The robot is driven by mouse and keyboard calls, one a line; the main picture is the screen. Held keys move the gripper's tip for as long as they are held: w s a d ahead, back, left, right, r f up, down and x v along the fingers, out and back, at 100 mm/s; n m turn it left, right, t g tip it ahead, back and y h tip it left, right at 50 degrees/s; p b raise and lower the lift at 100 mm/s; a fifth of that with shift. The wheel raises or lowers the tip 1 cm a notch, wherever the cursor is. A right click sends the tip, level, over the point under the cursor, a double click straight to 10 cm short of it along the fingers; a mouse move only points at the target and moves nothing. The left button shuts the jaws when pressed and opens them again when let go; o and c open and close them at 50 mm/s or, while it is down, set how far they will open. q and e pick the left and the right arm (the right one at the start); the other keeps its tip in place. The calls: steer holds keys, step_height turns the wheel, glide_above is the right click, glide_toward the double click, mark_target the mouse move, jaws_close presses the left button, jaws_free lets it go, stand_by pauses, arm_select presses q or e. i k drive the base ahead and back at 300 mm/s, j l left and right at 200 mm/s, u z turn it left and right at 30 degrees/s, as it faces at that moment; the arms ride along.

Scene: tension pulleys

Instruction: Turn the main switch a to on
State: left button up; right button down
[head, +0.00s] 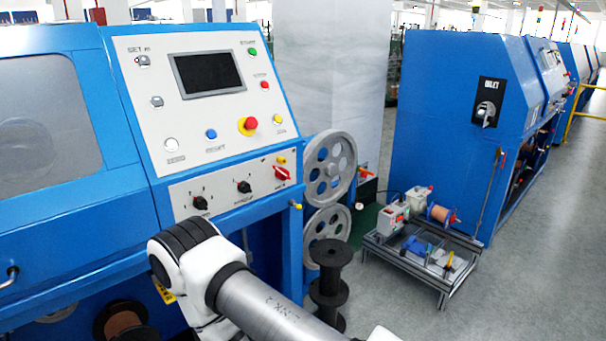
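A rotary switch (486,112) with a light grey handle on a black plate is on the end face of the blue machine at the right. Its label is too small to read surely. A red rotary knob (282,174) is on the lower strip of the near control panel, right of two black knobs (200,203) (244,187). I cannot tell which is main switch a, or its position. One of my arms crosses the bottom centre below the panel, touching neither. Neither gripper shows.
The near blue machine's panel (150,105) has a dark screen (208,74) and a red emergency button (249,125). Grey pulleys (331,167) and a black spool (328,280) stand beside it. A low cart (400,262) with parts stands on the floor before the right machine. Floor at lower right is clear.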

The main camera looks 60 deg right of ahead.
mark_target(282, 173)
steer(key=z, duration=1.65)
